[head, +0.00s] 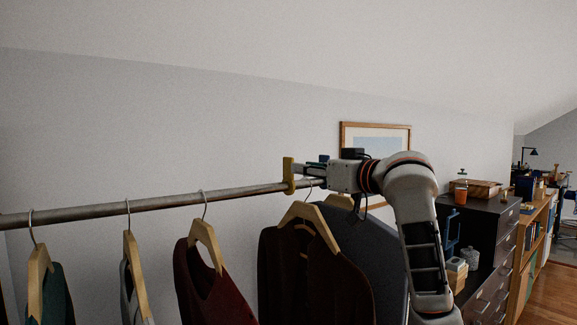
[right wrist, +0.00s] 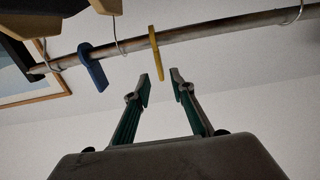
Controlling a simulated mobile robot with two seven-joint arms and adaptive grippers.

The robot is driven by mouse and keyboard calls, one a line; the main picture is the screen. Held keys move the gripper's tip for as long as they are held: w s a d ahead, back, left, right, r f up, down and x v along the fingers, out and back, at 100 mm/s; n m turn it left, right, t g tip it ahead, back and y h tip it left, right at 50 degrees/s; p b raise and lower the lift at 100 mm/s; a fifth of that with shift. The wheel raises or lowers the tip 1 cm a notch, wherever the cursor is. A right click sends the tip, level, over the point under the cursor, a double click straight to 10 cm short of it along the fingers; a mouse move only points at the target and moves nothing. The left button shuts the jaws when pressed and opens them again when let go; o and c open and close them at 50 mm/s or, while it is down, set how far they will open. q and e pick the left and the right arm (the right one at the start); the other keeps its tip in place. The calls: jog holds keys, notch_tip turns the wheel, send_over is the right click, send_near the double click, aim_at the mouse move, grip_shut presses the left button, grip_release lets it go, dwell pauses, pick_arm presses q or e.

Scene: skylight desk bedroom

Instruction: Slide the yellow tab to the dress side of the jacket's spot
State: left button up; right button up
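The yellow tab (head: 288,176) hangs on the metal rail (head: 150,203), between the hook of the dark red dress (head: 212,280) and the hook of the dark brown jacket (head: 300,270). In the right wrist view the yellow tab (right wrist: 156,52) crosses the rail, with its lower end between my fingertips. My right gripper (head: 312,168) is beside the tab at rail height. The right wrist view shows its two fingers (right wrist: 161,77) open, with gaps beside the tab. My left gripper is not in view.
A blue tab (right wrist: 92,67) sits on the rail beyond the jacket's hook (right wrist: 120,38). A grey garment (head: 375,250) hangs right of the jacket. Other garments hang at the left. A framed picture (head: 405,138) is on the wall; a dark drawer cabinet (head: 480,230) stands at right.

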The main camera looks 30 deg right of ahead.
aim_at(288, 163)
jog(key=w, duration=0.5)
jog(key=w+p, duration=0.1)
jog(key=w, duration=0.1)
jog(key=shift+w+a+r, duration=0.25)
jog(key=shift+w+r, duration=0.1)
grip_shut()
